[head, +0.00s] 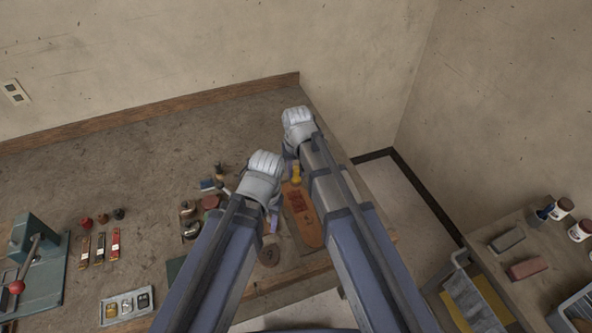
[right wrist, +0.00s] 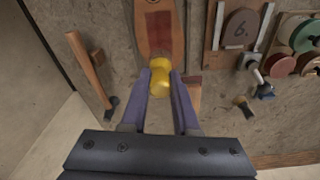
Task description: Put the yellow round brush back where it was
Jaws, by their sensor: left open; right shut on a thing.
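The yellow round brush (right wrist: 161,80) is between the two fingertips of my right gripper (right wrist: 161,76), which is shut on it. In the head view the brush (head: 297,173) shows as a small yellow piece below the right hand (head: 291,163), just above the far end of an orange-brown board (head: 305,222). I cannot tell whether the brush touches the board or bench. My left gripper (head: 273,207) is open, low over the bench to the left of the board; its fingers are mostly hidden behind its own hand and arm.
A hammer (right wrist: 88,70) lies left of the brush in the right wrist view. A numbered round disc (right wrist: 238,30), a small dark-tipped brush (right wrist: 243,104) and round pots (right wrist: 280,66) are to the right. A green press (head: 35,245) stands far left. The back of the bench is clear.

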